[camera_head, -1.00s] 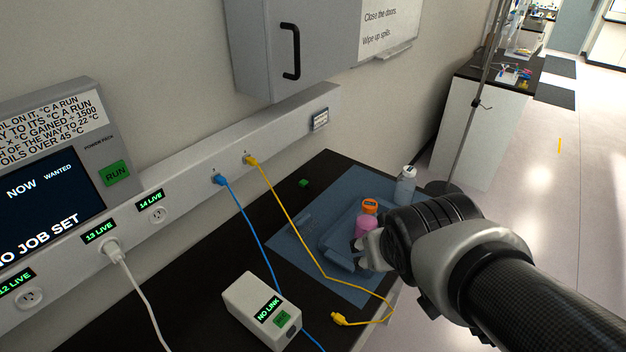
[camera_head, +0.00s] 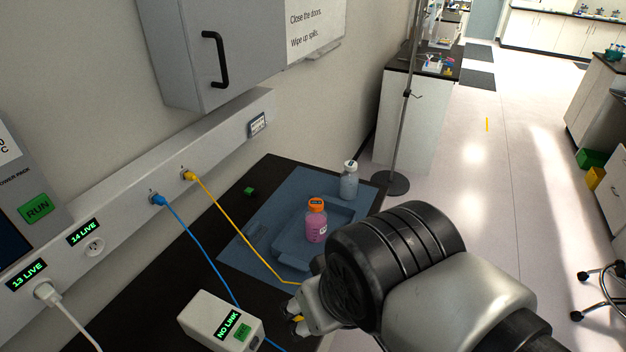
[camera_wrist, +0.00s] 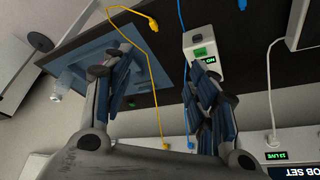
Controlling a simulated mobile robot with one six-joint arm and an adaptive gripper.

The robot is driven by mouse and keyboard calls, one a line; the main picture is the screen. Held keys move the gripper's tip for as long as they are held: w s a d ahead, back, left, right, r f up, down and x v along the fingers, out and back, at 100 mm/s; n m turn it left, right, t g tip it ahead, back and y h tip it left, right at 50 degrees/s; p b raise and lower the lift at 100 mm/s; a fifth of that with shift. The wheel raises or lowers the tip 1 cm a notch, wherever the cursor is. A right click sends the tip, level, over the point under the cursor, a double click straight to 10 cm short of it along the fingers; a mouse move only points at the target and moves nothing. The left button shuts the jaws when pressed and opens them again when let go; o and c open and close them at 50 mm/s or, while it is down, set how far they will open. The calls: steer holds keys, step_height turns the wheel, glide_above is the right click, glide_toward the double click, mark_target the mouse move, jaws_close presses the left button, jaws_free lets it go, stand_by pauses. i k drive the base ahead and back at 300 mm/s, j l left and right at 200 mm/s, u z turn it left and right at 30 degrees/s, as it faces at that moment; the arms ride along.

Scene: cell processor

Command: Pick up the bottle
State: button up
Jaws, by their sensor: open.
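A bottle of pink liquid with an orange cap (camera_head: 316,222) stands upright in a shallow blue tray (camera_head: 341,216) on a blue mat (camera_head: 246,240). A clear bottle with a white cap (camera_head: 349,181) stands upright near the mat's far corner. My gripper (camera_head: 298,317) is nearer the camera than the tray, apart from both bottles. In the wrist view my gripper (camera_wrist: 162,90) is open, with nothing held between its fingers. A pale, see-through shape (camera_wrist: 67,79), probably the clear bottle, shows at the left there.
A white NO LINK box (camera_head: 218,322) stands on the dark bench with a blue cable (camera_head: 196,255). A yellow cable (camera_head: 232,226) crosses the mat. A small green block (camera_head: 249,191) lies behind the mat. A wall cabinet (camera_head: 205,55) hangs above.

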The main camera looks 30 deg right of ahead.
mark_target(350, 179)
steer(key=i+l+u, duration=0.15)
steer(key=l+u, duration=0.2)
steer(key=i+l+u, duration=0.1)
steer(key=l+u, duration=0.75)
steer(key=l, duration=1.65)
